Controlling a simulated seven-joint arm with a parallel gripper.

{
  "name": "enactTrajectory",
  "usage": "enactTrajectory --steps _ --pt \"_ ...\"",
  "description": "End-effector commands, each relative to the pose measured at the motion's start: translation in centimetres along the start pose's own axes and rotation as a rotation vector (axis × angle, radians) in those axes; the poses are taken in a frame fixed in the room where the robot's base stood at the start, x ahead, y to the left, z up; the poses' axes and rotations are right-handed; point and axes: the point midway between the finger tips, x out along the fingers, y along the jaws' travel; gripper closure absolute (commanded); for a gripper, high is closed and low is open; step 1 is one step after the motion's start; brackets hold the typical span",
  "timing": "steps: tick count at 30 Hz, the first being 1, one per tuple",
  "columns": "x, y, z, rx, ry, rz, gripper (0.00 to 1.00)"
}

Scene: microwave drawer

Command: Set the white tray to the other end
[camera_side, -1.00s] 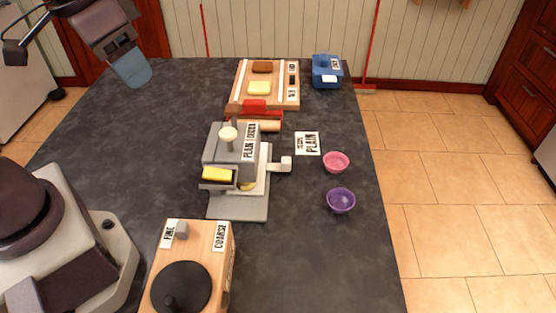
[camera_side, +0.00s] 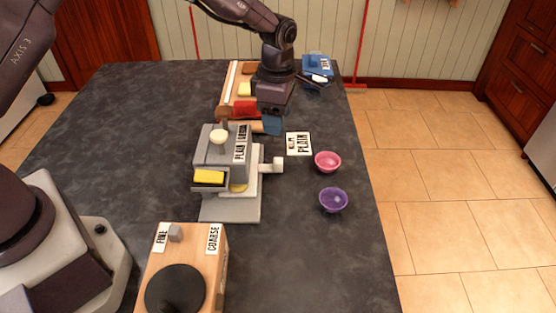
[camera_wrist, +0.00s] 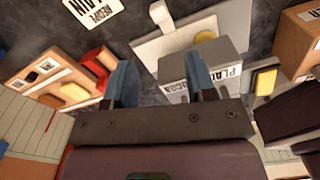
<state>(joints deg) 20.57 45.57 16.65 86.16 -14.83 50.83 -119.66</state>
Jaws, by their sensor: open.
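The grey press-like machine (camera_side: 222,150) stands mid-counter, with a "PLAIN" label and a second label I cannot read surely. A pale, whitish tray (camera_side: 265,184) passes under it, with a white knob (camera_side: 277,165) sticking out right. In the wrist view the tray (camera_wrist: 160,50) carries a yellow disc (camera_wrist: 205,37), partly hidden by the machine. My gripper (camera_side: 272,125) is open, with blue fingers, above the counter just behind the machine and knob. In the wrist view its fingers (camera_wrist: 162,85) are apart with nothing between them; the machine lies beyond the right finger.
A recipe card reading "PLAIN" (camera_side: 298,143), a pink bowl (camera_side: 328,161) and a purple bowl (camera_side: 333,200) lie to the right. A wooden board (camera_side: 235,75) and blue box (camera_side: 318,66) stand behind. A wooden box with black disc (camera_side: 178,285) is in front.

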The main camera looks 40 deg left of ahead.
Motion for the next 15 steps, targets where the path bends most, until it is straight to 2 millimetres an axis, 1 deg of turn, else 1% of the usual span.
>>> enactTrajectory --steps 1,3,6,8,11,15 --pt "-0.2 0.1 0.2 -0.080 -0.008 0.004 0.49" --pt "-0.2 0.1 0.2 -0.169 -0.010 0.001 0.49" --pt "-0.1 0.1 0.2 -0.238 -0.009 0.000 0.49" --pt "0.2 0.1 0.2 -0.254 -0.009 0.000 0.49" --pt "1.2 0.0 0.1 -0.258 -0.006 -0.002 0.49" --pt "3.8 0.0 0.1 -0.257 -0.006 -0.003 0.49"
